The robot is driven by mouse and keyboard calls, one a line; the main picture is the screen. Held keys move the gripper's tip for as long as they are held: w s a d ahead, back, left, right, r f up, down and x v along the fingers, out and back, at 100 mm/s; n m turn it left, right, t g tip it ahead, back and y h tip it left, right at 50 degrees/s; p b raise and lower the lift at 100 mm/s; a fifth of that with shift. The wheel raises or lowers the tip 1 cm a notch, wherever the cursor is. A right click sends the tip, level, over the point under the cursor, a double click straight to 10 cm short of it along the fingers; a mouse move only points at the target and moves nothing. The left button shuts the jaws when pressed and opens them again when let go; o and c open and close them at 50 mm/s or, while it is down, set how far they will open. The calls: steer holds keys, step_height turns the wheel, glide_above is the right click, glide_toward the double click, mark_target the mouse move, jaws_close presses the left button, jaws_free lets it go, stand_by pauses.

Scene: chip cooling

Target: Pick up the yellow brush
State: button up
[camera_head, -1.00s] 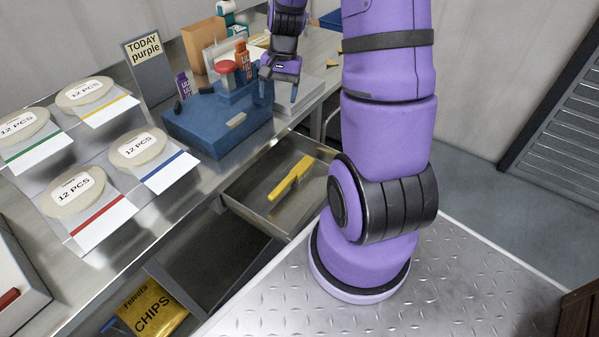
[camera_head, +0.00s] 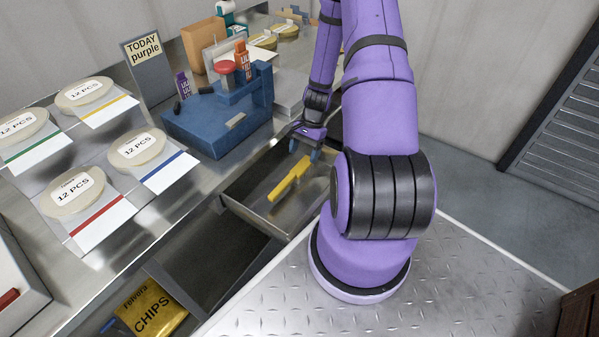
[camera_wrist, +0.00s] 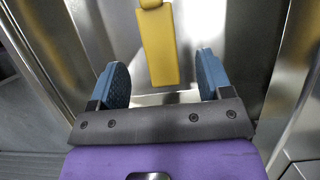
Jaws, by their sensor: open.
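The yellow brush (camera_head: 290,179) lies in an open metal drawer (camera_head: 232,194) below the counter, slanting across its floor. In the wrist view the brush (camera_wrist: 160,45) is ahead of my gripper, lined up between the two blue fingers, with its near end close to the fingertips. My gripper (camera_head: 305,148) is at the far end of the drawer, above the brush. In the wrist view my gripper (camera_wrist: 160,75) is open, with nothing between its fingers. How far above the brush the fingers are is hard to tell.
Drawer walls stand close around the brush. A second open drawer (camera_head: 205,255) is nearer, with a yellow chips bag (camera_head: 148,308) below it. The counter above holds a blue device (camera_head: 215,130), labelled round discs (camera_head: 137,147) and a sign (camera_head: 143,58).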

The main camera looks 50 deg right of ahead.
mark_target(300, 167)
steer(key=shift+x, duration=3.55)
steer(key=shift+c, duration=0.2)
steer(key=c, duration=1)
